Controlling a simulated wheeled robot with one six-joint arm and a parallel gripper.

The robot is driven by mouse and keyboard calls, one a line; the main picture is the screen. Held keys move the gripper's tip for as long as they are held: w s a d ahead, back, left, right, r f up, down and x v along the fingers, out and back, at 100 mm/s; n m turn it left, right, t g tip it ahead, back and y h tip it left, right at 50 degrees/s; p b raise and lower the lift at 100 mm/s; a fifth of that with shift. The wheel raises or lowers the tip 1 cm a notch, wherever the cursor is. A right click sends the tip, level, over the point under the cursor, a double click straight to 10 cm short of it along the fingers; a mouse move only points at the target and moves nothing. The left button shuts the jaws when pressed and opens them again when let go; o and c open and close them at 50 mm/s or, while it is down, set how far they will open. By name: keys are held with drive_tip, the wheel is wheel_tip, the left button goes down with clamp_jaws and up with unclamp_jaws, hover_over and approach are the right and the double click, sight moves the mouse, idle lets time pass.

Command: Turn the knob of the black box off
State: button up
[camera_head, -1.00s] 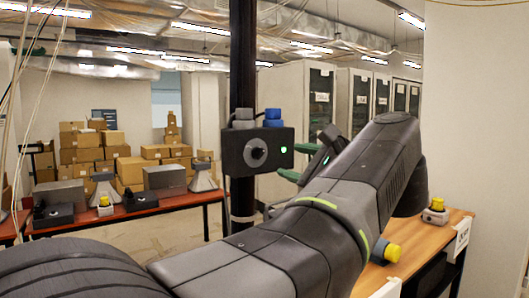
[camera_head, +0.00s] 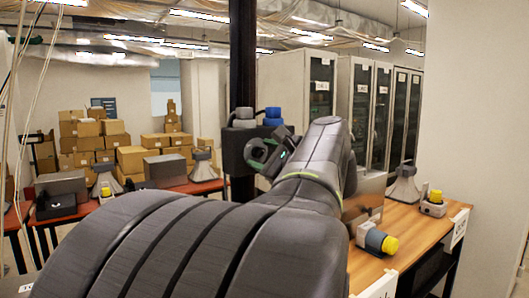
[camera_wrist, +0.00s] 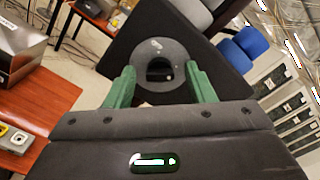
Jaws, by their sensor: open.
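The black box (camera_head: 231,152) is fixed to the dark post, its right part hidden behind my gripper (camera_head: 262,156) in the head view. In the wrist view the box (camera_wrist: 130,38) fills the upper middle, tilted in the picture. Its round knob (camera_wrist: 160,47) has a grey ring and a dark centre. The two green fingers of my gripper (camera_wrist: 160,76) are open, one on each side of the knob. I cannot tell whether they touch it. The box's green light is hidden from the head view.
A wooden table (camera_head: 405,235) with a yellow-buttoned device (camera_head: 376,240) is at the right. A red table (camera_head: 200,187) stands at the left back.

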drive_tip(key=c, duration=1)
drive_tip(key=shift+f+n+b, duration=0.15)
drive_tip(key=shift+n+b, duration=0.15)
drive_tip(key=shift+b, duration=0.2)
drive_tip(key=n+b, duration=0.2)
drive_tip(key=b, duration=0.1)
drive_tip(key=shift+f+n+b, duration=0.2)
drive_tip(key=shift+n+b, duration=0.1)
drive_tip(key=n+b, duration=0.5)
drive_tip(key=b, duration=0.1)
drive_tip(key=n+b, duration=0.4)
drive_tip(key=n, duration=0.1)
drive_tip(key=shift+b, duration=0.3)
drive_tip(key=n+b, duration=0.3)
drive_tip(key=n, duration=0.1)
drive_tip(key=shift+r+n, duration=0.1)
drive_tip(key=shift+n, duration=0.2)
drive_tip(key=shift+o, duration=0.2)
drive_tip(key=shift+b, duration=0.3)
